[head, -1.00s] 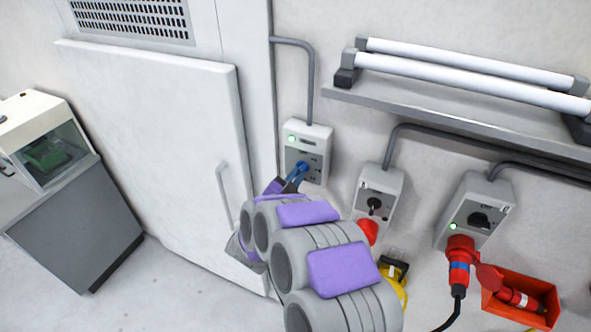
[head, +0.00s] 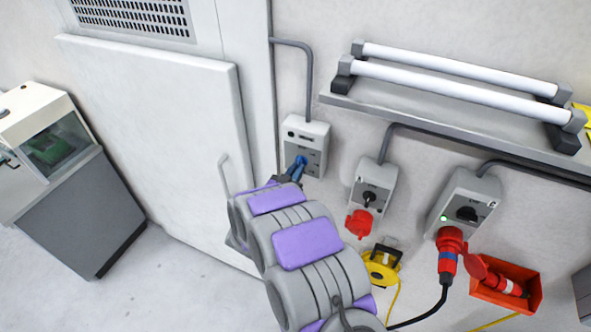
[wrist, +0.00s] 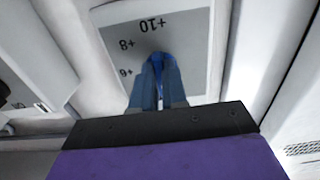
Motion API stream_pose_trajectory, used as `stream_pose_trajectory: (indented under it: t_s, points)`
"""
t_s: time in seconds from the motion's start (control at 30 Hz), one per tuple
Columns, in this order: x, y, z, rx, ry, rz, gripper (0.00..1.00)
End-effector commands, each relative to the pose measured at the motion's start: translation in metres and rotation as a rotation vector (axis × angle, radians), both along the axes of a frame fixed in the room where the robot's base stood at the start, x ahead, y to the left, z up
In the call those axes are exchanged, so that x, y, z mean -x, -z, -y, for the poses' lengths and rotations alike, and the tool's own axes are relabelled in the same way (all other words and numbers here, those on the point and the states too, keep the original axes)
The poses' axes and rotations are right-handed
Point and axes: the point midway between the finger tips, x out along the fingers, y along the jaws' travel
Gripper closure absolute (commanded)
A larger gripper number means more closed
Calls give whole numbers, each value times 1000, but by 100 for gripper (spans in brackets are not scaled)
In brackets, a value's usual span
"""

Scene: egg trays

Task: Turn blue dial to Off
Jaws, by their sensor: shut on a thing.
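The blue dial (head: 301,159) is on the grey control box (head: 313,134), the leftmost of three on the wall beside the white door. My gripper (head: 295,169) reaches up to it and is shut on the dial. In the wrist view, my gripper's narrow fingers (wrist: 157,88) close around the blue dial (wrist: 160,62) in front of a grey plate with upside-down marks +10, +8 and +6. The fingers hide most of the dial, and I cannot read its pointer or an Off mark. The indicator at the top of this box looks dark.
Two more boxes (head: 374,192) (head: 468,207) with black dials hang to the right; the far one has a green light. A shelf with white tubes (head: 455,70) is above. A yellow cable reel (head: 381,268) and a red crate (head: 508,285) are below.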

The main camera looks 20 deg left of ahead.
Motion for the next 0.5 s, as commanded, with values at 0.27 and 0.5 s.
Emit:
stream_pose_trajectory:
  t_s: [0.27, 0.5]
  points:
    - [0, 2, -1, 9, -3, -4, 100]
    - [0, 1, -1, 9, -3, -2, 78]
